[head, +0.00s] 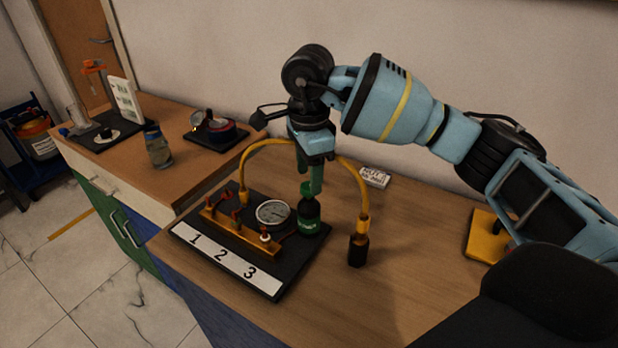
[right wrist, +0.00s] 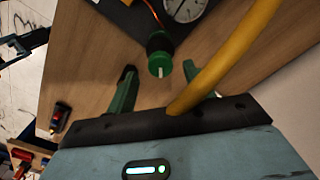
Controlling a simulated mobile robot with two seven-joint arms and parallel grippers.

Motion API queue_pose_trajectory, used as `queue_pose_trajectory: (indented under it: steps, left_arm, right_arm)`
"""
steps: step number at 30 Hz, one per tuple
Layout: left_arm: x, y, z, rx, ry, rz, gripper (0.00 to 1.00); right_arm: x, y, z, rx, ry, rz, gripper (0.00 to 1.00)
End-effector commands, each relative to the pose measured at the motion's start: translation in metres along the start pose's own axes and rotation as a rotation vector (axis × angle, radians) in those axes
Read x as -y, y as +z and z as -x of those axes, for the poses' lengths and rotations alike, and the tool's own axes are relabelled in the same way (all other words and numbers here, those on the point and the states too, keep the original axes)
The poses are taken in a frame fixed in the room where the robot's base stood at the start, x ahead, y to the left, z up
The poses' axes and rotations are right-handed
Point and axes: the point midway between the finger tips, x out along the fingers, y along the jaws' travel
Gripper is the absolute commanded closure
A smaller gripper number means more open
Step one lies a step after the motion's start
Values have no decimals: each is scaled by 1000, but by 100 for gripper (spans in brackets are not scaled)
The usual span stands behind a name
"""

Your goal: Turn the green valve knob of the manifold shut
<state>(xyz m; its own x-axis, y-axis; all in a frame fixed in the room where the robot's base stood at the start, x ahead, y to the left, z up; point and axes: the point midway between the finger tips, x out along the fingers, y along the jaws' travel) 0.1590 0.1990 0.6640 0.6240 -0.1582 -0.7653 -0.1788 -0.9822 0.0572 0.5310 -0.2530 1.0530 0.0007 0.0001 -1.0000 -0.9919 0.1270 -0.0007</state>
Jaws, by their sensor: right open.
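The manifold, a brass bar (head: 228,232), sits on a black base (head: 290,262) with a white strip numbered 1, 2, 3. Two of its knobs look red, at 1 (head: 211,207) and 2 (head: 236,217); the one at 3 (head: 265,238) looks whitish. I see no clearly green knob on the bar. My right gripper (head: 309,184) is open above the cylinder. In the right wrist view its green fingers (right wrist: 160,72) stand either side of the cylinder's top (right wrist: 158,45); contact is unclear. My left gripper is out of view.
A yellow hose (head: 350,168) arches behind the right gripper to a dark fitting (head: 357,250) and crosses the right wrist view (right wrist: 235,55). A small white box (head: 375,177) and a yellow pad (head: 483,238) lie to the right. The front right tabletop (head: 400,285) is clear.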

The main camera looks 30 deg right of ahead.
Motion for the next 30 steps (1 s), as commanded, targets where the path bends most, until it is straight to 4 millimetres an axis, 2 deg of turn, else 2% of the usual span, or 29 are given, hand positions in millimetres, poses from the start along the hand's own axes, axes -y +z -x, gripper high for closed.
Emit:
queue_pose_trajectory:
  steps: [6, 16, 26, 30]
  left_arm:
    - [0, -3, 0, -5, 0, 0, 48]
    - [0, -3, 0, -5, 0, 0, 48]
    - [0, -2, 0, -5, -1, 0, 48]
    - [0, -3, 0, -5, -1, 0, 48]
  right_arm:
    - [0, 0, -19, 0, 1, 0, 48]
    - [0, 0, -22, -1, 0, 0, 49]
    - [0, 0, -22, 0, 0, 0, 92]
    - [0, 0, -21, 0, 0, -5, 92]
